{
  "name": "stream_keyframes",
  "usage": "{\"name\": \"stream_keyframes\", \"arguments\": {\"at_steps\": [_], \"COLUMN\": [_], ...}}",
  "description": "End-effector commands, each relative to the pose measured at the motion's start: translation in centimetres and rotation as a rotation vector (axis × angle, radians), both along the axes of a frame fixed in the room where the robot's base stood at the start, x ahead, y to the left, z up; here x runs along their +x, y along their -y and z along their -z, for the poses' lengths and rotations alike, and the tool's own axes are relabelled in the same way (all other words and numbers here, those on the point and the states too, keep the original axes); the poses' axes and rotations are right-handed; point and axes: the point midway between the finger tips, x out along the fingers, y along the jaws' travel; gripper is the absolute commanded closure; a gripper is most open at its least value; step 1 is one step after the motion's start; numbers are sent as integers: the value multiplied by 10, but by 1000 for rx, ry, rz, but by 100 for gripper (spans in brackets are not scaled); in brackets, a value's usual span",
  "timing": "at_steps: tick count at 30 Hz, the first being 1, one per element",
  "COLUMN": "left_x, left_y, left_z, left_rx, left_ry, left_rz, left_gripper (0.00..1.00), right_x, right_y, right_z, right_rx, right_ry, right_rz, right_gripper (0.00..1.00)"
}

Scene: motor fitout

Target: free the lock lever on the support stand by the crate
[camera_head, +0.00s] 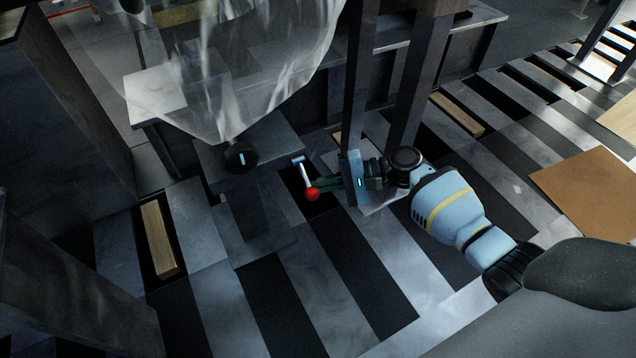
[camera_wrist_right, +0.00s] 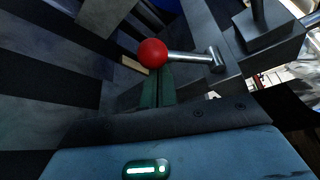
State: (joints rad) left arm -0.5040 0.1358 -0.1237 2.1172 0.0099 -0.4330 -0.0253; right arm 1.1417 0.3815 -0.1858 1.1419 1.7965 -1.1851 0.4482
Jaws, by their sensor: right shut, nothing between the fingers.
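The lock lever is a thin metal rod (camera_head: 302,172) with a red ball knob (camera_head: 312,194) at its lower end in the head view. It stands out by the dark support stand (camera_head: 247,215). In the right wrist view the red knob (camera_wrist_right: 152,53) is at the fingertips and the metal rod (camera_wrist_right: 190,57) runs right to a metal pivot. My right gripper (camera_head: 318,188) reaches in from the right. Its green fingers (camera_wrist_right: 158,86) are shut and empty, with their tips at the knob; whether they touch it I cannot tell. My left gripper is not in view.
A crate-like bulk under clear plastic sheeting (camera_head: 260,75) hangs over the stand. Dark upright posts (camera_head: 358,85) stand close behind my right gripper. Wooden blocks (camera_head: 158,238) lie between floor slats. A brown board (camera_head: 590,192) lies at right. The striped floor in front is clear.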

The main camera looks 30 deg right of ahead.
Motion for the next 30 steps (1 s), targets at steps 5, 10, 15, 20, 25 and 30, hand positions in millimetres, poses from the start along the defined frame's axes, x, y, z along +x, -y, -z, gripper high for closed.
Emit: {"name": "stream_keyframes", "arguments": {"at_steps": [5, 10, 15, 20, 25, 30], "left_x": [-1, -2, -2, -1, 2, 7], "left_y": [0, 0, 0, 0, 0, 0], "left_z": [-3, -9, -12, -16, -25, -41], "left_rx": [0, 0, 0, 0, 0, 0], "left_ry": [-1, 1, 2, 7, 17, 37], "left_rz": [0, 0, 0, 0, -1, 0], "left_gripper": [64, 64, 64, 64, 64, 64], "right_x": [-1, -3, -4, -5, -8, -12], "right_y": [0, 0, 0, 0, 0, 0], "right_z": [-2, -4, -5, -6, -11, -20], "right_rx": [-1, -1, -3, -4, -5, -8], "right_ry": [-12, -49, -73, -101, -157, -266], "right_rz": [0, -1, -1, 0, -2, -2], "right_gripper": [100, 100, 100, 100, 100, 100]}}
